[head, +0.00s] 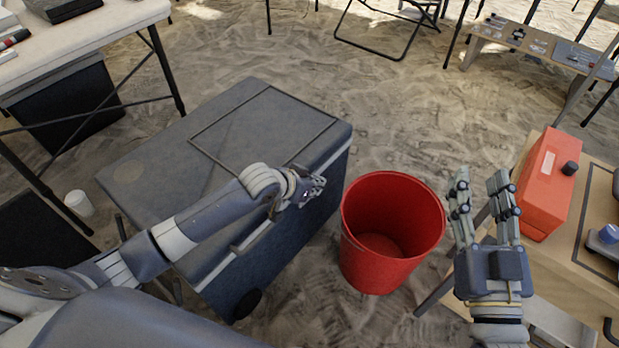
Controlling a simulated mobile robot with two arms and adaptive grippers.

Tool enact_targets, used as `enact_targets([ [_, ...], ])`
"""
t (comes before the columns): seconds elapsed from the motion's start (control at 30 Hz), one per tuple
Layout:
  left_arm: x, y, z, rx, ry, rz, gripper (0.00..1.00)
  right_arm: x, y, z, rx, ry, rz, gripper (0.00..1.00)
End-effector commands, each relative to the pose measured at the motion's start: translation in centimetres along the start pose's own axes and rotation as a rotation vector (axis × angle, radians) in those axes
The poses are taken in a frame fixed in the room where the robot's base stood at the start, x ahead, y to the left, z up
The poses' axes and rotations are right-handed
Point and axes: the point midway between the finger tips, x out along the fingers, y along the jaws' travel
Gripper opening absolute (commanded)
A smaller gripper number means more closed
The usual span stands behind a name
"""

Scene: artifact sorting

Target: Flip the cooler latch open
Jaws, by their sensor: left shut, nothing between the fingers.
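The cooler (155,165) is a large blue-grey box standing on the sandy floor, left of centre. Its lid is down. My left arm reaches across the lid from the lower left. My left gripper (318,187) is shut and empty at the cooler's right-hand front edge, near the lid seam. I cannot tell whether it touches the cooler. The latch cannot be made out; the gripper may cover it. My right gripper (482,182) is open and empty, with its fingers apart, to the right of the red bucket and away from the cooler.
An empty red bucket (410,264) stands close to the cooler's right side. An orange-red box (545,190) sits on a wooden table at the right. A white cup (79,203) lies left of the cooler. A table (105,22) stands at the upper left. Open sand lies behind.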

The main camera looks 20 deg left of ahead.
Motion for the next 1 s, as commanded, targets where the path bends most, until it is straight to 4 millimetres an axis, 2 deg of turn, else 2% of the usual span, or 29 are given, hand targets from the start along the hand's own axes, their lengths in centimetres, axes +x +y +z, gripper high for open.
enact_targets([
  [0.27,0.1,0.5,0.2,0.037,-0.005,-0.036,0.00,-1.4,0.8,5.6,-0.007,-0.313,0.017,0.40],
  [0.5,0.3,0.9,0.5,0.073,-0.004,-0.072,0.00,-4.1,1.5,9.8,-0.010,-0.559,0.032,0.40],
  [0.7,0.5,1.2,0.7,0.106,-0.004,-0.104,0.00,-6.9,1.9,12.4,-0.010,-0.739,0.044,0.40],
  [1.0,1.0,2.0,1.1,0.162,-0.003,-0.160,0.00,-11.3,2.5,15.1,-0.007,-0.978,0.060,0.40],
])
